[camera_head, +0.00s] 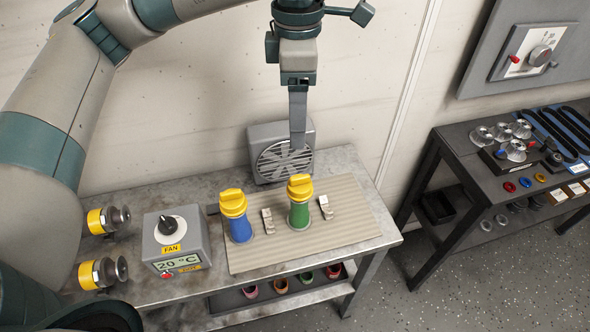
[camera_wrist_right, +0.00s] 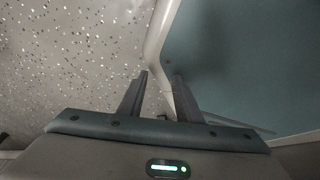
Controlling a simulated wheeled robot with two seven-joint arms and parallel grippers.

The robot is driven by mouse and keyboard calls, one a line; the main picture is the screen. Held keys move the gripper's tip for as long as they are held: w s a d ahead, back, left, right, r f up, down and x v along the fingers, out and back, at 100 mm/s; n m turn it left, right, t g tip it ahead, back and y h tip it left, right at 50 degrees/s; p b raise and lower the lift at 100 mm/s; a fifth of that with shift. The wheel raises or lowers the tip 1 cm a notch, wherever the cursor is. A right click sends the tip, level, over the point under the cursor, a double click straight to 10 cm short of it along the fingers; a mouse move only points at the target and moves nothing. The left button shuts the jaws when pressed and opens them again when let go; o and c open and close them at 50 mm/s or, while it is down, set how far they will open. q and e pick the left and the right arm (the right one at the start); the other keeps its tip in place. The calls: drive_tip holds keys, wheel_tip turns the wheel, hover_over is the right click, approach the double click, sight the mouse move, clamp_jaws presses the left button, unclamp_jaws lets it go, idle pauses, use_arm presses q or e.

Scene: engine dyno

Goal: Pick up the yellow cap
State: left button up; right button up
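A yellow cap (camera_head: 300,187) sits on an upright green bottle (camera_head: 299,215) on the ribbed mat. A second yellow cap (camera_head: 233,203) sits on an upright blue bottle (camera_head: 240,230) to its left. My left gripper (camera_head: 298,147) points down above and behind the green bottle's cap, apart from it in the picture. Its fingers are seen edge-on, so I cannot tell whether they are open, and nothing shows between them. My right gripper (camera_wrist_right: 161,76) shows in the right wrist view with its two fingers apart and nothing between them.
A grey fan (camera_head: 283,160) stands at the back of the bench, behind the left fingers. A fan control box (camera_head: 172,240) stands left of the beige mat (camera_head: 335,240). Small metal clips (camera_head: 326,207) stand beside the bottles. A dark side table (camera_head: 470,165) is at right.

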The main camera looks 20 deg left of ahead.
use_arm(q)
drive_tip(key=p, duration=0.4)
hover_over(298, 176)
wheel_tip(298, 176, down, 11)
drive_tip(key=shift+s, duration=0.1)
drive_tip(key=shift+f, duration=0.5)
use_arm(e)
drive_tip(key=s+d+r+g, duration=0.1)
drive_tip(key=s+d+r, duration=0.1)
drive_tip(key=s, duration=0.3)
drive_tip(key=shift+s+r+g, duration=0.3)
drive_tip(key=shift+r, duration=0.25)
use_arm(q)
drive_tip(key=shift+p, duration=0.3)
use_arm(e)
drive_tip(key=shift+r, duration=0.1)
